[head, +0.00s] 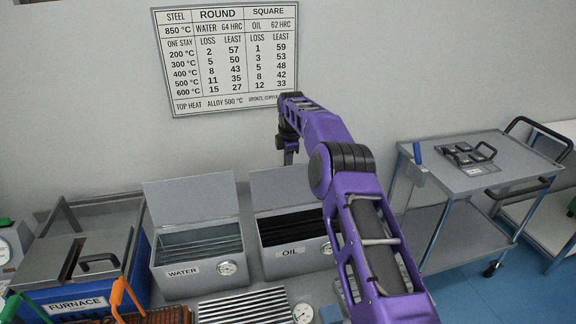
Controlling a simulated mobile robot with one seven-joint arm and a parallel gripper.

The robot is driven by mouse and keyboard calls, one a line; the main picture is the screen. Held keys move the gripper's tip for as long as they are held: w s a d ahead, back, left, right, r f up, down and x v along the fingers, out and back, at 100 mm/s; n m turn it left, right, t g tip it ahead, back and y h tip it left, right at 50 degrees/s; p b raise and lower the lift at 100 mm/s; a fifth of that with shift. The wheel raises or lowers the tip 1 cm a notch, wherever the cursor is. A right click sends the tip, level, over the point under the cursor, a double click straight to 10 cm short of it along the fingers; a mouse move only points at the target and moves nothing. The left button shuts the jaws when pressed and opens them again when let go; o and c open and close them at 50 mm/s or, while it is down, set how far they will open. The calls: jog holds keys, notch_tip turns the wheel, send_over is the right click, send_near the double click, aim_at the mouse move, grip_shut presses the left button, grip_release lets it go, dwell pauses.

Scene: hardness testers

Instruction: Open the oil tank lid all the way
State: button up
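The oil tank (292,265) is a grey metal box labelled OIL with dark liquid inside and a round gauge on its front. Its flat grey lid (283,189) stands raised at the back edge, roughly upright, and the tank's mouth is uncovered. My purple arm covers the tank's right side and part of the lid. My gripper (290,158) points down above the lid's top edge, and looks apart from it. Its fingers are small and seen nearly edge-on, so I cannot tell whether they are open or shut.
The water tank (180,286) stands just left with its lid (190,197) also raised. The furnace (75,300) is at far left. A slatted rack (240,309) lies in front. A cart (470,184) stands at right. A chart (228,60) hangs on the wall.

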jog(key=o, duration=0.4)
jog(key=shift+r, duration=0.1)
jog(key=shift+o, duration=0.2)
jog(key=s+r, duration=0.3)
jog(key=r, duration=1.4)
jog(key=shift+s+d, duration=0.15)
jog(key=shift+d, duration=0.1)
